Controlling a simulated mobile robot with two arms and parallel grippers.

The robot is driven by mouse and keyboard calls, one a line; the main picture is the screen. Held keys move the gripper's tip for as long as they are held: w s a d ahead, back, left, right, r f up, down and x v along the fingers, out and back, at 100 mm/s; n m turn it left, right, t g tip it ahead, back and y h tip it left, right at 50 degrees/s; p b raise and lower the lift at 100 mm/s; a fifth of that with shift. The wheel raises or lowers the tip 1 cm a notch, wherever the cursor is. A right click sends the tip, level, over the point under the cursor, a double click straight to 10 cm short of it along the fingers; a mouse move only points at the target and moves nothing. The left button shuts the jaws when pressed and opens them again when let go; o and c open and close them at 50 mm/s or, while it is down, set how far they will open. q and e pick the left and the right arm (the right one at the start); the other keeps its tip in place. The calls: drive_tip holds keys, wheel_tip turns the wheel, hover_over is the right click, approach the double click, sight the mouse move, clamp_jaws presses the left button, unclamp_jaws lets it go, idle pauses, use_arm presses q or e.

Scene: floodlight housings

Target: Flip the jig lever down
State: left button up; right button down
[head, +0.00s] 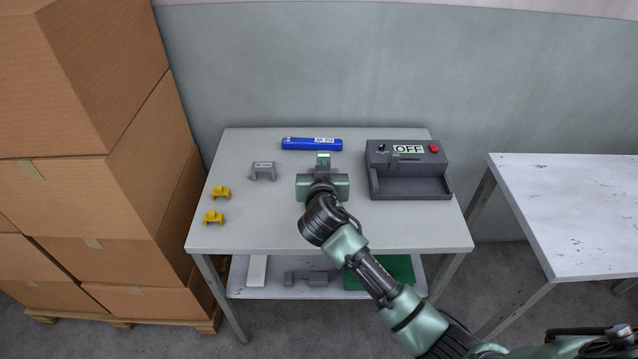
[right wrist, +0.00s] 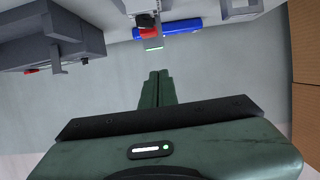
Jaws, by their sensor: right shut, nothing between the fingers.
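A small grey fixture, apparently the jig (right wrist: 171,16), stands at the top of the right wrist view. It has a black part, a red-tipped part that looks like the lever (right wrist: 149,31), and a green patch. I cannot tell the lever's angle. In the head view only a bit of the jig with a green patch (head: 323,157) shows past my right gripper, which hides the rest. My right gripper (head: 323,173) is over the middle of the table, shut and empty. Its fingertips (right wrist: 158,73) appear apart from the red part. My left gripper is out of view.
On the table (head: 400,235) are a blue bar (head: 312,144), a grey bracket (head: 262,171), yellow clips (head: 220,192) and (head: 213,217), and a dark grey box marked OFF (head: 410,186) at right. Cardboard boxes (head: 80,195) stand left. The table's front strip is clear.

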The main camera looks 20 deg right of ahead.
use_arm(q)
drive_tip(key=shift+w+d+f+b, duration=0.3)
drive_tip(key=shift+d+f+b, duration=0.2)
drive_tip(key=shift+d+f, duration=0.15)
use_arm(e)
drive_tip(key=f+v, duration=0.1)
drive_tip(key=v, duration=0.6)
drive_tip(key=shift+s, duration=0.5)
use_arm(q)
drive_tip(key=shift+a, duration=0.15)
use_arm(e)
drive_tip(key=shift+d, duration=0.15)
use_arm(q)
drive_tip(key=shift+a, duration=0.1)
use_arm(e)
drive_tip(key=shift+r, duration=0.1)
